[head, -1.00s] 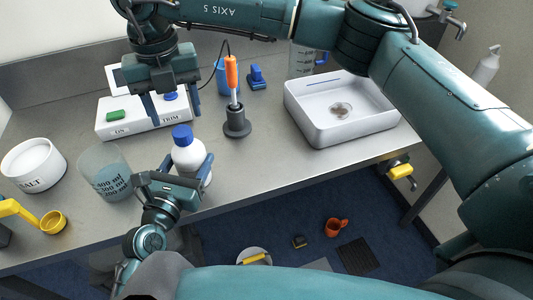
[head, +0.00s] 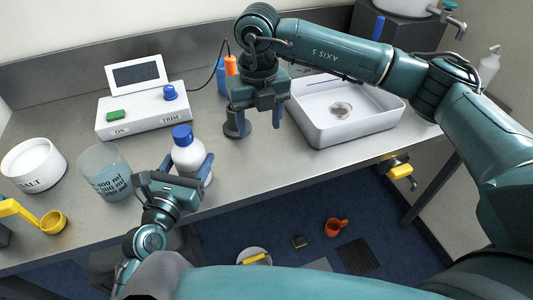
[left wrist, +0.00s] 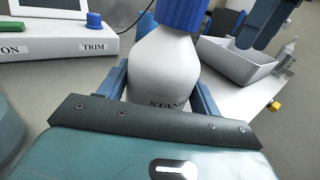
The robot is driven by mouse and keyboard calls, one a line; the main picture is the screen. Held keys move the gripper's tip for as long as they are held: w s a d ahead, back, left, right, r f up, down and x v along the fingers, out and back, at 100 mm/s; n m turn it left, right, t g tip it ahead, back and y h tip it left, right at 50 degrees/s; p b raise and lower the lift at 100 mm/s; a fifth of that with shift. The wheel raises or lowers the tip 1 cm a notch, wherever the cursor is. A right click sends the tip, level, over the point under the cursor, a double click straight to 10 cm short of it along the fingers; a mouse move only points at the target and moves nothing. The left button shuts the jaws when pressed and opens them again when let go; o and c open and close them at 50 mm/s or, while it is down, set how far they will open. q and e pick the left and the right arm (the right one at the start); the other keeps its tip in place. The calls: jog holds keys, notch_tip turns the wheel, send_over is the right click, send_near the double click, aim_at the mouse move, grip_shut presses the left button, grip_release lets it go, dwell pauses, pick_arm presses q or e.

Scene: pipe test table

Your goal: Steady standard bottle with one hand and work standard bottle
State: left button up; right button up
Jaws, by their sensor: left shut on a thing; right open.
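The standard bottle (head: 186,152) is white with a blue cap (head: 182,132) and stands upright on the table near its front edge. My left gripper (head: 196,172) is shut around the bottle's body. In the left wrist view the bottle (left wrist: 163,75) sits between the two blue fingers, its label partly hidden and the cap (left wrist: 181,14) cut off by the top edge.
A meter (head: 143,118) with TRIM knob stands behind the bottle. A beaker (head: 104,172), a SALT bowl (head: 33,165) and a yellow scoop (head: 53,221) are to the left. A white tray (head: 342,130) is to the right. The table's front edge is close to the bottle.

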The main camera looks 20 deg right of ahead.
aim_at(182, 131)
jog(key=f, duration=0.3)
jog(key=d+f, duration=0.1)
jog(key=f, duration=0.6)
jog(key=shift+s+d+f, duration=0.25)
jog(key=shift+f, duration=0.05)
jog(key=a+r, duration=0.3)
jog(key=r, duration=0.1)
jog(key=a+r+n+t, duration=0.1)
jog(key=a+r, duration=0.2)
jog(key=r, duration=0.2)
jog(key=a+r+n+t, duration=0.1)
jog(key=a+r, duration=0.2)
jog(key=r, duration=0.1)
jog(key=shift+w+a+r+y, duration=0.1)
jog(key=shift+w+r+y, duration=0.05)
jog(key=shift+w+y, duration=0.2)
jog(key=s+a+r+n+t, duration=0.25)
jog(key=a+r, duration=0.35)
jog(key=r, duration=0.4)
jog(key=shift+y, duration=0.35)
jog(key=x, duration=0.7)
jog(key=s+x, duration=0.1)
jog(key=x, duration=0.3)
jog(key=shift+d+f, duration=0.1)
jog(key=shift+f, duration=0.1)
jog(key=c, duration=1.1)
jog(key=m+h, duration=0.1)
jog(key=m, duration=0.4)
jog(key=shift+h, duration=0.4)
jog(key=shift+c, duration=0.3)
